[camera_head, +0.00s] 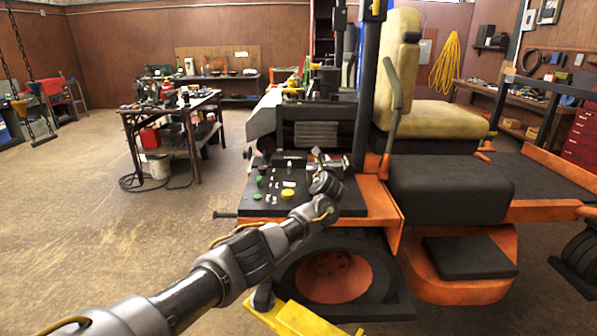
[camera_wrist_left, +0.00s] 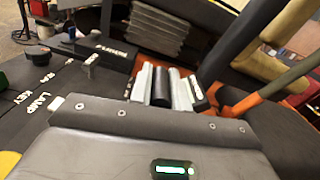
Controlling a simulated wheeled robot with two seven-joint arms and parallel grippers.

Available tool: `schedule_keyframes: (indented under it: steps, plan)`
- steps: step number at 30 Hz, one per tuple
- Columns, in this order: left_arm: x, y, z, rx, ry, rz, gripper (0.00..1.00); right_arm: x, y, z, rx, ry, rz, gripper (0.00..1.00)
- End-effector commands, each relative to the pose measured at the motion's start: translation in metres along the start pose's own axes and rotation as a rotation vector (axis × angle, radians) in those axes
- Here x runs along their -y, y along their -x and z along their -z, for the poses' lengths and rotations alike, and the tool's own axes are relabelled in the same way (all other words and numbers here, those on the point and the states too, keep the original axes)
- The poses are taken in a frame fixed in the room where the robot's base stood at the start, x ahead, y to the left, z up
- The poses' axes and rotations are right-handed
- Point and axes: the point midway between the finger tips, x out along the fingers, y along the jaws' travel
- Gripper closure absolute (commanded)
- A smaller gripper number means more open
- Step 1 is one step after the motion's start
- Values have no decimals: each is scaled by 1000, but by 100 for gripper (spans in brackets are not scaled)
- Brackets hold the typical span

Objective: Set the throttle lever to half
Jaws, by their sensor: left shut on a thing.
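The orange mower (camera_head: 372,194) stands in front of me with a black control panel (camera_head: 272,208) on its near side. My left gripper (camera_head: 318,162) is over the panel's far right part. In the left wrist view its pale fingers (camera_wrist_left: 163,88) are shut around a black piece, which looks like the throttle lever's grip (camera_wrist_left: 161,88). The lever's base and its slot are hidden by the gripper body, so I cannot tell its exact setting. My right gripper is in neither view.
The panel also has a yellow button (camera_head: 288,194), green buttons and a key area with white labels. A dark upright post (camera_head: 364,90) and a tan seat (camera_head: 432,115) stand close beyond. A cluttered workbench (camera_head: 170,108) is at the left; the floor between is mostly clear.

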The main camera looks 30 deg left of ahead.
Motion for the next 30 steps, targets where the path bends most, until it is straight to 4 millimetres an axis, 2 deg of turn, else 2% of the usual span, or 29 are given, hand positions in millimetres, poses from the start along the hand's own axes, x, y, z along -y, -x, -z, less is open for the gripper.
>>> schedule_keyframes:
  steps: [1, 3, 9, 10, 15, 25, 30]
  plan:
    - [5, 1, 0, -1, 1, 3, 100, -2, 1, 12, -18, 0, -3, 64]
    - [6, 2, 0, -1, 3, 3, 100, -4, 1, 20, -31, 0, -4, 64]
    - [3, 1, -1, 0, 3, 1, 100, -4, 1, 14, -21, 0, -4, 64]
    - [2, 1, -1, 0, 3, 0, 80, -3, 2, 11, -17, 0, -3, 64]
    - [1, 1, -1, 0, 3, -1, 60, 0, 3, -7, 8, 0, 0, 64]
    - [1, 2, -1, 1, 3, -3, 60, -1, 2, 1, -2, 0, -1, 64]
    - [1, 15, -1, 4, 4, -1, 60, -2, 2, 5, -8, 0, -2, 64]
